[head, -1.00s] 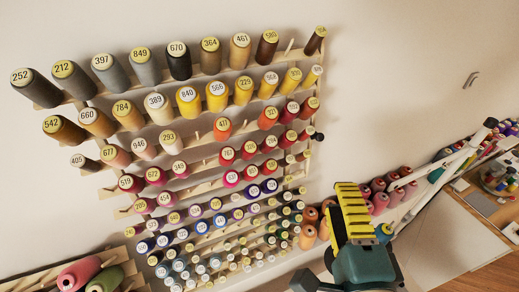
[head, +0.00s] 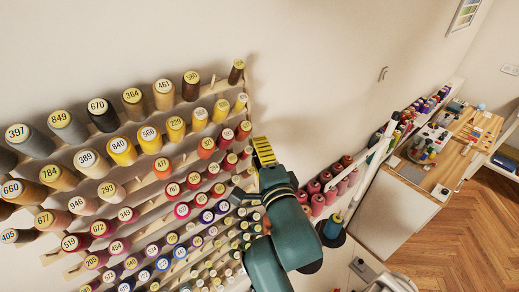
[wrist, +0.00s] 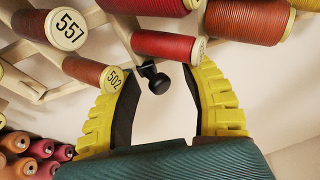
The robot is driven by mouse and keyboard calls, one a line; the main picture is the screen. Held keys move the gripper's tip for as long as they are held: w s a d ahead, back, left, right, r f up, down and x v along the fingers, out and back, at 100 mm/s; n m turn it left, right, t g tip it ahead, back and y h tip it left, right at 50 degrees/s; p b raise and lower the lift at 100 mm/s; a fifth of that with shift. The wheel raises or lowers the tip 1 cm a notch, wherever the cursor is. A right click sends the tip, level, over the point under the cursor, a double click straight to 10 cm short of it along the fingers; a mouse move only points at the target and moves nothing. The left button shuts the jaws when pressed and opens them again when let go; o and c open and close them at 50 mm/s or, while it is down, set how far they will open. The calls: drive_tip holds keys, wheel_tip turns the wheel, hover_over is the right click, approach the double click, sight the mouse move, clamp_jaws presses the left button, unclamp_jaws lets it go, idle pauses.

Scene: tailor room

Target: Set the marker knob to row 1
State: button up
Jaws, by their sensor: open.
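The marker knob (wrist: 154,79) is a small black knob on a short stem at the right edge of the thread rack (head: 249,70). In the wrist view it appears between the tips of my open gripper (wrist: 160,85), nearer the left finger. Neither finger visibly grips it, and I cannot tell how deep it sits between them. In the head view my gripper (head: 262,152) is at the rack's right edge, and the knob is not clearly visible there. Row labels are not readable.
A red spool (wrist: 168,46) and a spool marked 502 (wrist: 98,73) lie close to the fingertips. Spool 557 (wrist: 62,28) is at upper left. Bare wall (head: 330,110) is right of the rack. A workbench (head: 455,150) stands farther right.

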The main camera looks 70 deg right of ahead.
clamp_jaws()
idle(0.3)
drive_tip(key=r+p, duration=0.2)
drive_tip(key=r, duration=0.3)
drive_tip(key=shift+w, duration=0.2)
drive_tip(key=shift+f, duration=0.15)
unclamp_jaws()
